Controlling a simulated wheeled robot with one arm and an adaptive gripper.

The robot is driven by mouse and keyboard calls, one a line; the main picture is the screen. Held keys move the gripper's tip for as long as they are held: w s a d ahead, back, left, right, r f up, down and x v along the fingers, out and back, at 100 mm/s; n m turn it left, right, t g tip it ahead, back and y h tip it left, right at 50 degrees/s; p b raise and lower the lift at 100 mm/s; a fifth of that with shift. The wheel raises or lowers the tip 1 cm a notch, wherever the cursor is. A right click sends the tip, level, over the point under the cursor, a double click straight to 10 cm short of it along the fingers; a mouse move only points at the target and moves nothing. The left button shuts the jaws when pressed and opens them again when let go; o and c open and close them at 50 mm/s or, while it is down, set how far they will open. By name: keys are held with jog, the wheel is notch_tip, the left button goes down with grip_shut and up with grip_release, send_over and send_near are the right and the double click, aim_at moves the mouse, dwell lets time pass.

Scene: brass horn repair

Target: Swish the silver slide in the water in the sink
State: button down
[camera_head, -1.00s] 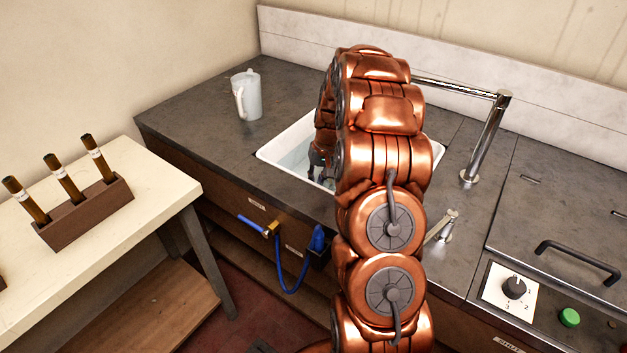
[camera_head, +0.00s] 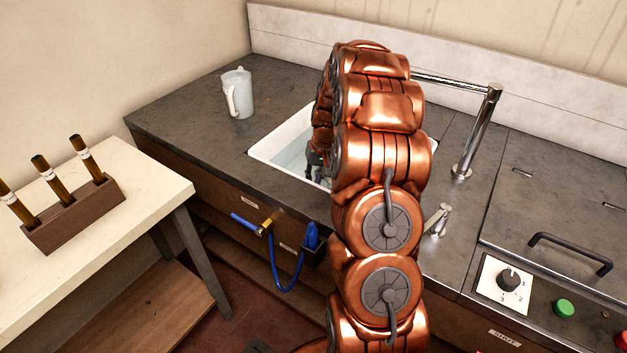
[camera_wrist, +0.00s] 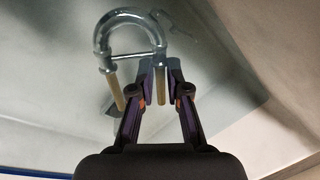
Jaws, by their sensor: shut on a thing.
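The silver slide (camera_wrist: 135,22) shows in the wrist view as a U-shaped tube with a crossbar and two brass-coloured legs. My gripper (camera_wrist: 161,80) is shut on its right leg; the left leg hangs free beside the fingers. The slide is over or in the white sink (camera_head: 270,150), whose pale inside fills the wrist view. In the head view my gripper (camera_head: 316,170) is low inside the sink, mostly behind my own arm, and the slide cannot be made out there. Water (camera_head: 290,155) shows at the sink's left side. I cannot tell how deep the slide is.
A chrome tap (camera_head: 478,130) rises behind the sink on the right, its spout reaching over it. A white jug (camera_head: 238,95) stands on the counter (camera_head: 185,110) to the left. A blue hose (camera_head: 275,265) hangs in front. A wooden rack (camera_head: 75,215) stands on the side table.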

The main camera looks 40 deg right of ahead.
jog(key=shift+w, duration=0.1)
jog(key=shift+w+a, duration=0.25)
jog(key=shift+w, duration=0.4)
jog(key=shift+w+a, duration=0.2)
jog(key=shift+w, duration=0.4)
jog(key=shift+s, duration=0.15)
jog(key=shift+s+d+b, duration=0.25)
jog(key=shift+s, duration=0.4)
jog(key=shift+s+d+b, duration=0.2)
jog(key=shift+s+d, duration=0.05)
jog(key=shift+s, duration=0.4)
jog(key=shift+w+a, duration=0.1)
jog(key=shift+w, duration=0.15)
jog(key=shift+w+a, duration=0.2)
jog(key=shift+w, duration=0.4)
jog(key=shift+w+a, duration=0.2)
jog(key=shift+w, duration=0.4)
